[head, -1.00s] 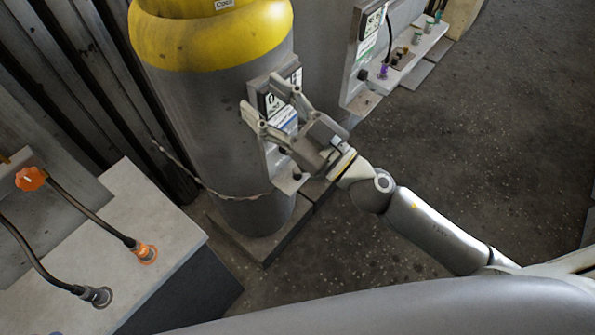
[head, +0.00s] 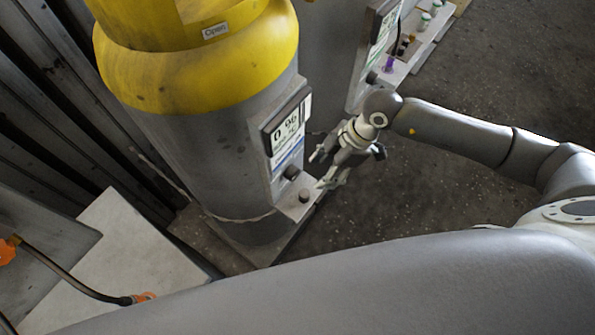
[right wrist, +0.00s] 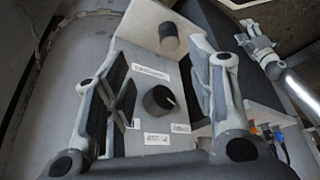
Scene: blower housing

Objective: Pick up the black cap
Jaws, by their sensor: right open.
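The black cap (head: 304,195) is a short dark cylinder standing on the small ledge at the foot of the grey panel on the yellow-collared cylinder. It also shows in the right wrist view (right wrist: 169,36), near the top between my fingers. My right gripper (head: 320,170) is open and empty, just right of the panel and close to the cap. In the right wrist view the right gripper's fingers (right wrist: 160,75) spread on either side of a black knob (right wrist: 158,99) on the panel. My left gripper (right wrist: 262,42) shows small at the top right of that view; its opening is unclear.
The grey cylinder with yellow collar (head: 200,75) and its display (head: 287,125) stand left of the right gripper. A second panel with a ledge (head: 400,68) stands behind. A pale bench (head: 120,260) with a hose is lower left. The floor at right is clear.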

